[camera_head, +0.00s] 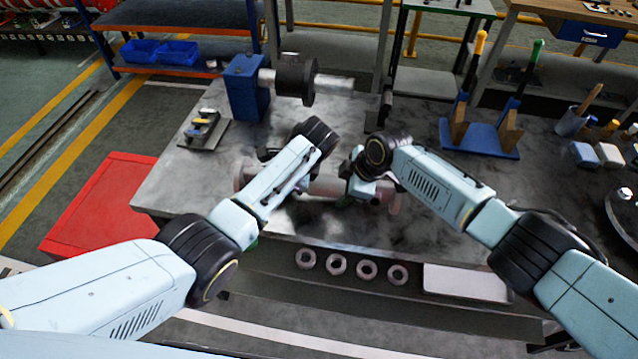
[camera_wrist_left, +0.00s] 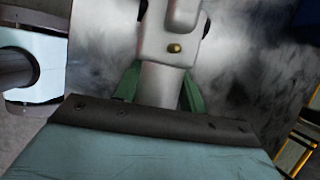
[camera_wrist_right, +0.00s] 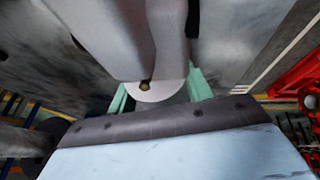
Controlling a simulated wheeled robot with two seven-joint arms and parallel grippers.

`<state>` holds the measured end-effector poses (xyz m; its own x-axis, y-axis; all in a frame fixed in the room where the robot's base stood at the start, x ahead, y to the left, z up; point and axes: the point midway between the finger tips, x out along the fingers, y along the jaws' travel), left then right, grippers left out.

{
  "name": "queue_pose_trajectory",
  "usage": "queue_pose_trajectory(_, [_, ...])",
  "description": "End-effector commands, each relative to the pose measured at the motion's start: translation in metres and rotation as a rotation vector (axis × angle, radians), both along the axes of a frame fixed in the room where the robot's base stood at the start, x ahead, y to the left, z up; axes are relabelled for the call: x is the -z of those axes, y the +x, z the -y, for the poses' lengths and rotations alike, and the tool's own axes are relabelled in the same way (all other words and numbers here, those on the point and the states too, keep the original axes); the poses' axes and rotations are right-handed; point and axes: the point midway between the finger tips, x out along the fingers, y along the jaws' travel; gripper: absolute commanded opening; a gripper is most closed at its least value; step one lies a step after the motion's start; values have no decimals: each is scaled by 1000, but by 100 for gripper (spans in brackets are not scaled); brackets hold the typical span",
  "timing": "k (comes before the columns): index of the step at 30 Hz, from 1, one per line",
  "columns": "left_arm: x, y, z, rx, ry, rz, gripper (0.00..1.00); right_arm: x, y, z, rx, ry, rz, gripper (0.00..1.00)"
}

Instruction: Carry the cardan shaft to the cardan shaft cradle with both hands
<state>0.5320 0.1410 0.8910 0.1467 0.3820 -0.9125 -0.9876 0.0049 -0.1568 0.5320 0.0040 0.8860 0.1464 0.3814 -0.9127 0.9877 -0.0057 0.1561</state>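The cardan shaft (camera_head: 322,188) is a grey metal shaft lying crosswise at the front middle of the bench, partly hidden by my arms. Whether it touches the bench is unclear. My left gripper (camera_wrist_left: 160,92) has green fingers on both sides of the shaft's tube (camera_wrist_left: 160,82), just below a yoke; my forearm hides it in the head view. My right gripper (camera_head: 362,186) points down at the shaft's right part. In the right wrist view its fingers flank a round flange (camera_wrist_right: 160,90). A blue stand with two brown V-shaped supports (camera_head: 480,142), likely the cradle, stands at the right.
A blue block with a dark hub and shaft (camera_head: 297,78) stands at the back left. A small tray of parts (camera_head: 203,130) is left. Several rings (camera_head: 337,264) lie on the front shelf. A tool pot (camera_head: 571,121) and small boxes stand far right.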

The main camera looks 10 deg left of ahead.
Motion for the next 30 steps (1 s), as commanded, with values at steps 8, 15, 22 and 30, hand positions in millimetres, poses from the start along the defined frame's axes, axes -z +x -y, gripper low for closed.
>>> queue_pose_trajectory(8, [0, 0, 0, 0, 0, 0, 0, 0, 0, 0, 0, 0, 0, 6])
queue_pose_trajectory(15, [0, 0, 0, 0, 0, 0, 0, 0, 0, 0, 0, 0, 0, 0])
queue_pose_trajectory(22, [-3, 2, 1, 0, 0, 6, 0, -4, 2, -1, 0, 5, 5, 0])
queue_pose_trajectory(30, [-10, 2, 1, 1, 0, 6, 0, -11, 2, -1, 0, 5, 5, 0])
